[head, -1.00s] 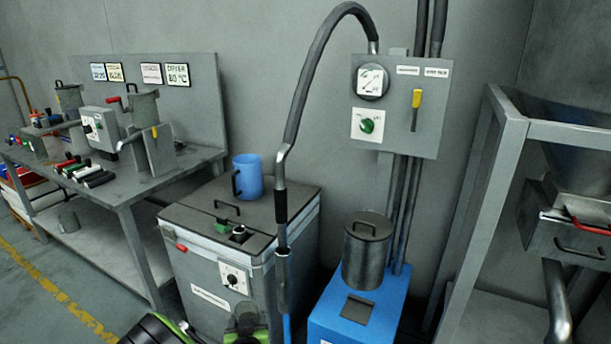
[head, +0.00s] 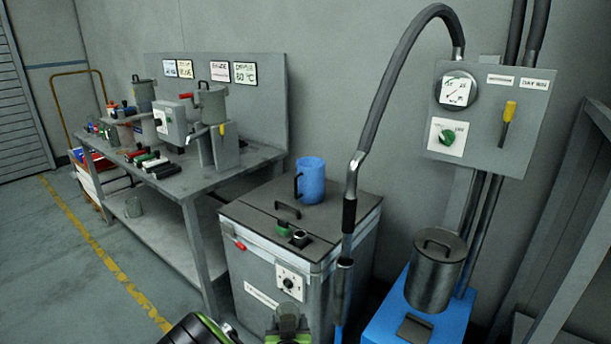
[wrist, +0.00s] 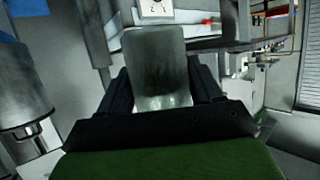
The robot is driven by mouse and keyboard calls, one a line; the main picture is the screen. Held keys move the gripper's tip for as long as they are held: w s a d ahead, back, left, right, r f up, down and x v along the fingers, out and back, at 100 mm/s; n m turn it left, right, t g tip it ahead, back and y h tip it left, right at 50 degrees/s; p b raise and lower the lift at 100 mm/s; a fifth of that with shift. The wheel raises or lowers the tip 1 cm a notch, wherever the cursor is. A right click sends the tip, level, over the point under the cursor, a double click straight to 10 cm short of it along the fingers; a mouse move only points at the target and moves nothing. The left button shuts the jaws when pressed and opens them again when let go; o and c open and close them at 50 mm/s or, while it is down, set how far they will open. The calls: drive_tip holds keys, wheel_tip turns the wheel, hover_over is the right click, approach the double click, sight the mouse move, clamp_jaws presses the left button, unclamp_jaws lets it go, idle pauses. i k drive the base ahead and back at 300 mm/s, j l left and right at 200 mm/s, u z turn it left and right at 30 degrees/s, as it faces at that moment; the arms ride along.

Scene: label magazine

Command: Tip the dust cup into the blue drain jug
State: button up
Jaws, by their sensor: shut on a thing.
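The dust cup (wrist: 157,62) is a translucent grey cup with a dark patch inside. It fills the middle of the wrist view, between the two black fingers of my gripper (wrist: 162,88), which are shut on it. In the head view the cup (head: 288,319) shows at the bottom edge, above a green part of my gripper (head: 289,338). The blue drain jug (head: 312,180) stands upright on the lid of a grey cabinet, its handle to the left. My gripper is in front of that cabinet, lower in the picture than the jug and apart from it.
The grey cabinet (head: 262,262) has a lid handle and knobs on top. A hose (head: 374,113) hangs just right of the jug. A metal canister (head: 436,275) stands on a blue base at right. A workbench (head: 172,184) with tools is at left; the floor left is clear.

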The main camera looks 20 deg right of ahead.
sight(309, 179)
drive_tip(key=i+j+z, duration=0.2)
drive_tip(key=i+j, duration=1.55)
